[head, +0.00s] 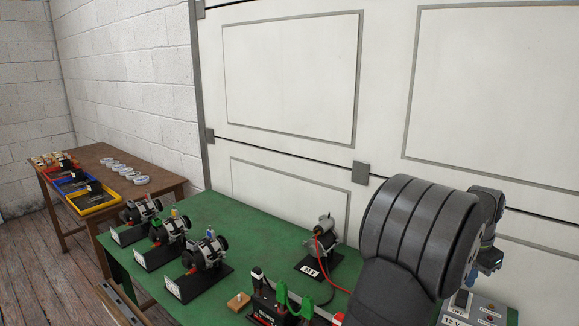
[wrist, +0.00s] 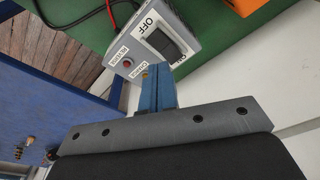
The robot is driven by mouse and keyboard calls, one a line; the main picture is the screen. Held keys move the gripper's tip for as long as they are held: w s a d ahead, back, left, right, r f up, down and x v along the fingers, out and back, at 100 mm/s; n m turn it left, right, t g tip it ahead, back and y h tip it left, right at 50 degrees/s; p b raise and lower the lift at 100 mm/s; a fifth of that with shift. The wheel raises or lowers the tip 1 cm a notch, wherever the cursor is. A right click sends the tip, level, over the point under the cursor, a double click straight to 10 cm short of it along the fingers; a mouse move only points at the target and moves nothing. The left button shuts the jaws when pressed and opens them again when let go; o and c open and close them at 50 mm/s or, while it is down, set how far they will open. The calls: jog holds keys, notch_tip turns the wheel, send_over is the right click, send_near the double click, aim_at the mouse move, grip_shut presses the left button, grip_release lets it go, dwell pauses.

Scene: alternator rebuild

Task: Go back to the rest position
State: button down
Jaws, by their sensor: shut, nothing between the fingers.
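My gripper (wrist: 157,76) shows in the wrist view as blue fingers pressed together, with nothing between them. It is in front of a grey switch box (wrist: 185,28) with a black rocker switch marked OFF and a red button. I cannot tell whether the fingertips touch the box. In the head view the large dark links of my arm cover the right side. The wrist end shows partly behind them, above the switch box (head: 482,309), which stands at the bench's right end. Part of the box is hidden by my arm.
The green bench (head: 245,222) holds several alternators on black stands at left, a motor on a stand (head: 322,245), and a charger with green clamps (head: 283,300). A wooden table (head: 110,160) with trays stands far left. A white panelled wall (head: 290,80) rises behind.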

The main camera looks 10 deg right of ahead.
notch_tip(320, 180, up, 9)
jog(key=w+a+m, duration=0.1)
jog(key=a+m, duration=0.1)
jog(key=m, duration=0.7)
jog(key=shift+w+a+r+m+g+h, duration=0.2)
jog(key=shift+a+m+g+h, duration=0.1)
jog(key=shift+a+h, duration=0.1)
